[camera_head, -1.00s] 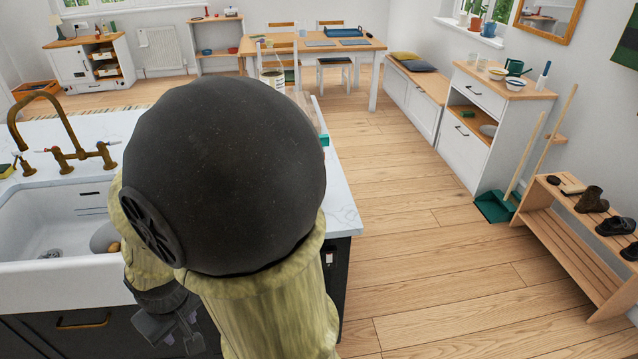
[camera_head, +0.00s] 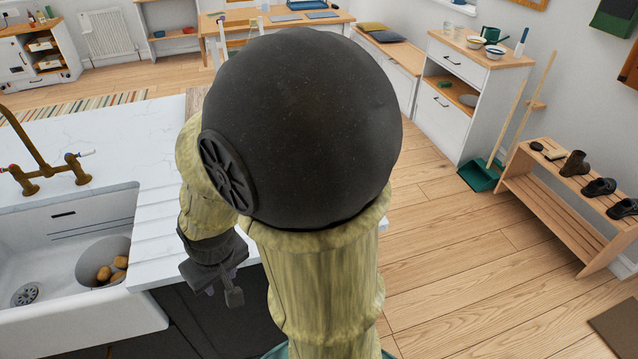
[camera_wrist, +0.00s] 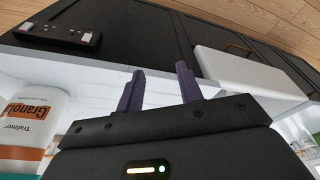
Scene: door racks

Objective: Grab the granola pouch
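A white pouch with an orange label reading "Granola" (camera_wrist: 30,118) shows at the left edge of the wrist view, partly cut off. My gripper (camera_wrist: 158,88) is open, with two dark purple fingers apart and nothing between them. The pouch is to the left of the fingers and not touching them. In the head view my gripper (camera_head: 222,288) hangs in front of the dark cabinet, right of the sink. The pouch is not visible in the head view, where my arm covers much of the counter.
A white sink (camera_head: 70,240) holds a grey bowl (camera_head: 103,262) with potatoes. The marble counter (camera_head: 120,125) lies behind it. A dark panel with sockets (camera_wrist: 58,37) is in the wrist view. A shoe rack (camera_head: 560,205) stands at right. The wooden floor (camera_head: 450,260) between is clear.

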